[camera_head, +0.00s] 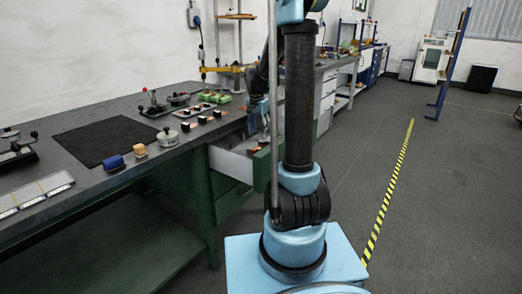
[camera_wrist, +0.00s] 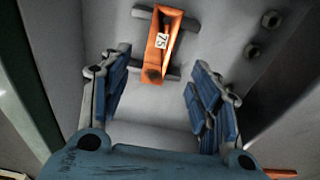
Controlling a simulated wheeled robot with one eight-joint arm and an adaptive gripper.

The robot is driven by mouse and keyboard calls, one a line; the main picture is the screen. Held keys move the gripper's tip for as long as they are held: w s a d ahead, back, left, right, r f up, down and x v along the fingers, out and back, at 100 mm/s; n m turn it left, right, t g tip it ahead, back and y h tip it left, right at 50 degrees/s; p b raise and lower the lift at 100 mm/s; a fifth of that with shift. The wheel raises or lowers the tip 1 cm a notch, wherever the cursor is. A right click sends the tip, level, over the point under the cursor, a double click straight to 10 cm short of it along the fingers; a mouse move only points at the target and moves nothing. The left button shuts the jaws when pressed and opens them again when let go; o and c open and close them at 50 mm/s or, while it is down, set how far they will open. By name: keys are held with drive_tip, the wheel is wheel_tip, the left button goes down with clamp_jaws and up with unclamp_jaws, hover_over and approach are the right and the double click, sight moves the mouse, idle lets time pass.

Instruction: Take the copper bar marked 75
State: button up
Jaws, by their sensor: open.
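The copper bar marked 75 (camera_wrist: 158,60) is an orange piece with a white label in the wrist view. It lies across two grey supports (camera_wrist: 148,69) inside a pale drawer. My gripper (camera_wrist: 155,95) is open, its two blue-padded fingers on either side below the bar in the picture, with nothing between them. In the head view the open drawer (camera_head: 232,164) shows, with my arm reaching over it. The bar cannot be made out there, and my gripper (camera_head: 258,125) is small and partly hidden behind my arm.
The drawer's walls stand close around the gripper. Another orange piece (camera_wrist: 280,173) shows at the lower right. The workbench (camera_head: 75,185) carries a black mat (camera_head: 105,139) and several tools.

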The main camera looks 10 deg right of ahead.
sight(261, 147)
drive_tip(key=shift+w+d+f, duration=0.1)
drive_tip(key=shift+d+f, duration=0.05)
drive_tip(key=shift+f, duration=1)
drive_tip(key=shift+w+d+f, duration=0.1)
drive_tip(key=shift+f, duration=1.1)
drive_tip(key=shift+w+d+f, duration=0.1)
drive_tip(key=shift+d+f, duration=0.05)
drive_tip(key=shift+f, duration=1)
drive_tip(key=shift+c, duration=0.3)
drive_tip(key=c, duration=1.3)
